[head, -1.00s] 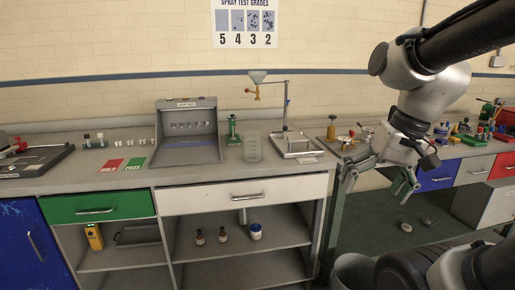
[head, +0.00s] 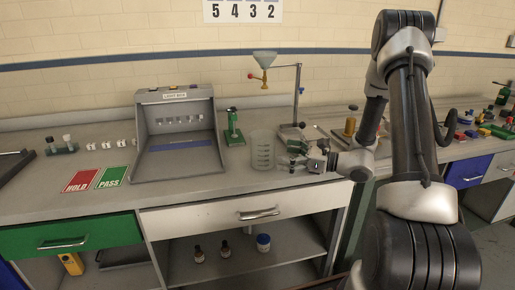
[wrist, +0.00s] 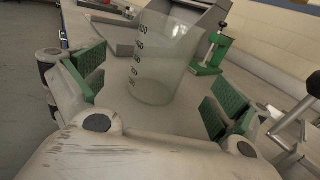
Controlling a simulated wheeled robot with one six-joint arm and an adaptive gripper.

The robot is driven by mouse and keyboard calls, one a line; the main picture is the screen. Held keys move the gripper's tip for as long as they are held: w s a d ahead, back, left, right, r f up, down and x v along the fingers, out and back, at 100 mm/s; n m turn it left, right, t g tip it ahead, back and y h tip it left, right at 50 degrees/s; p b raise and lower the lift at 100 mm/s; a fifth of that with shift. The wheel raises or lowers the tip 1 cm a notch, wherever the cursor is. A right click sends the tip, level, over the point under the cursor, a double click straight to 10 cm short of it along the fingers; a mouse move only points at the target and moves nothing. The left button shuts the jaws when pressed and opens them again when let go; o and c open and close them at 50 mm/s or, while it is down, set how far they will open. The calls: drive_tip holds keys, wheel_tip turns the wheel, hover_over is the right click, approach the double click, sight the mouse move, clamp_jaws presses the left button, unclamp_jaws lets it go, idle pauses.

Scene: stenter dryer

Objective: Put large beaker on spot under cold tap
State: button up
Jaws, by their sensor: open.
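The large beaker (head: 262,150) is clear, marked with graduations, and stands upright on the grey bench near the front, right of the light box. It also shows in the wrist view (wrist: 158,62), ahead of and between the open fingers. My gripper (head: 284,157) is open beside the beaker's right side, with its green pads apart in the wrist view (wrist: 155,92). No tap can be made out as the cold tap; a small brass tap with a red part (head: 264,80) hangs under a funnel.
The light box (head: 178,165) stands left of the beaker, a green stand (head: 234,130) behind it. A funnel stand (head: 298,95) with a tray rises behind my gripper. A brass fitting (head: 350,124) is to the right. HOLD and PASS cards (head: 84,181) lie left.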

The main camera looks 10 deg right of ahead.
sight(263, 150)
drive_tip(key=x, duration=0.7)
drive_tip(key=shift+w+a+f, duration=0.2)
drive_tip(key=shift+w, duration=0.25)
drive_tip(key=c, duration=1.2)
